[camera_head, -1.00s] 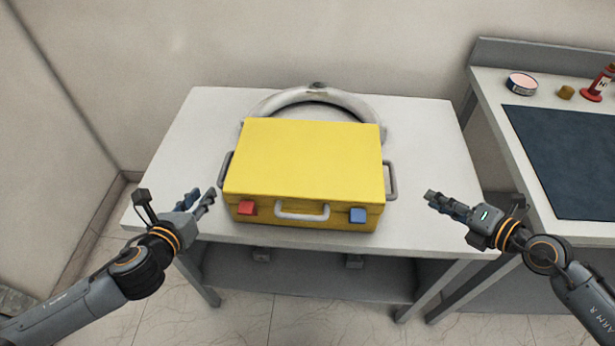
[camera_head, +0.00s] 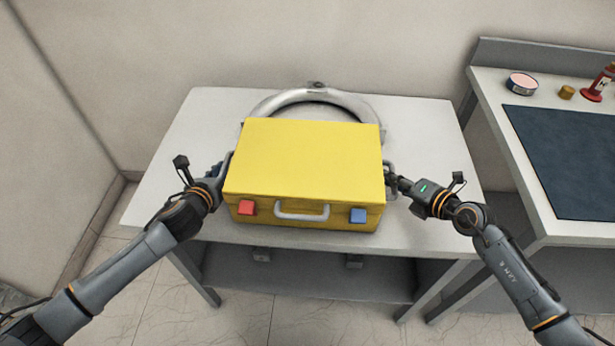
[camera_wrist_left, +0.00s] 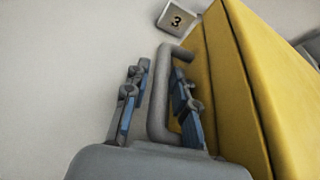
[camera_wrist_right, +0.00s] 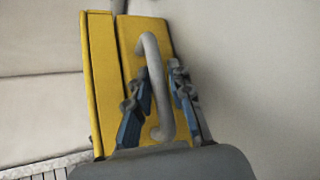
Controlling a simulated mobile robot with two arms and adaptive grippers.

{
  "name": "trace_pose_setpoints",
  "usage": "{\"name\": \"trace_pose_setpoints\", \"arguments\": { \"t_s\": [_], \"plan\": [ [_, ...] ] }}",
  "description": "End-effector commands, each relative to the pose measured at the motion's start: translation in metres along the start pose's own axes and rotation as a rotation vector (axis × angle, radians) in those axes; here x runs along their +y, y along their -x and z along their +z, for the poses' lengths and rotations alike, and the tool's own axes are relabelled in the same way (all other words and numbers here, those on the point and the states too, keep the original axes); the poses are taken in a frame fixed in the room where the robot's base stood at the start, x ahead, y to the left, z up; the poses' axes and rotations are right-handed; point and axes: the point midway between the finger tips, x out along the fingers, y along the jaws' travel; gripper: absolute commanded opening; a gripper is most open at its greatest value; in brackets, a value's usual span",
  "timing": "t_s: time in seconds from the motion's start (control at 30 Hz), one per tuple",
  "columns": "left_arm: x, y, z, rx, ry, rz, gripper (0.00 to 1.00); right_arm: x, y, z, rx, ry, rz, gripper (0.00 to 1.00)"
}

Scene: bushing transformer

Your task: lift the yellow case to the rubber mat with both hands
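The yellow case (camera_head: 305,162) sits on the white table, with a red latch (camera_head: 246,208), a blue latch (camera_head: 357,215) and a grey front handle (camera_head: 302,211). My left gripper (camera_head: 221,170) is at the case's left side. In the left wrist view its open fingers (camera_wrist_left: 158,98) stand on either side of the grey side handle (camera_wrist_left: 160,95). My right gripper (camera_head: 393,180) is at the right side. In the right wrist view its open fingers (camera_wrist_right: 160,100) straddle the other side handle (camera_wrist_right: 155,80). The dark blue rubber mat (camera_head: 570,160) lies on the right bench.
A grey ring-shaped part (camera_head: 315,97) stands behind the case on the white table (camera_head: 175,130). On the right bench (camera_head: 490,85), a round tin (camera_head: 521,83), a small brass piece (camera_head: 566,92) and a red item (camera_head: 592,94) stand behind the mat. The mat is clear. A gap separates the tables.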

Motion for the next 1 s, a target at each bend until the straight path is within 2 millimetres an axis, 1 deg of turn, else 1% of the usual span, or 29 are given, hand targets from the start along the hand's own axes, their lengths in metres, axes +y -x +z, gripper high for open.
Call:
{"name": "trace_pose_setpoints", "arguments": {
  "t_s": [0.27,0.3,0.37,0.4,0.43,0.77,0.8,1.0],
  "plan": [
    [-0.0002,-0.0013,0.0004,-0.001,0.0,-0.001,0.26,0.0003,-0.0012,0.0003,-0.001,0.001,0.001,0.2],
    [-0.0002,-0.0012,0.0004,-0.001,0.0,-0.001,0.22,0.0003,-0.0012,0.0003,-0.001,0.0,0.001,0.16],
    [-0.0001,-0.0012,0.0003,-0.001,0.0,0.0,0.1,0.0003,-0.0011,0.0003,-0.001,0.0,0.001,0.04],
    [-0.0001,-0.0011,0.0004,-0.001,0.0,0.0,0.02,0.0002,-0.0011,0.0003,-0.001,0.0,0.001,0.0],
    [-0.0001,-0.0011,0.0004,-0.001,0.0,0.0,0.0,0.0002,-0.0011,0.0004,-0.001,0.0,0.001,0.0],
    [0.0001,-0.001,0.0003,-0.001,0.0,0.0,0.0,0.0,-0.0009,0.0004,-0.001,0.0,0.0,0.0],
    [-0.0007,-0.0009,0.0037,-0.006,0.0,-0.002,0.0,0.0029,-0.0005,0.0027,-0.005,0.001,0.005,0.0],
    [-0.0012,0.0005,0.0071,-0.006,0.0,-0.002,0.0,0.0058,0.001,0.0042,-0.005,0.001,0.005,0.0]
  ]
}}
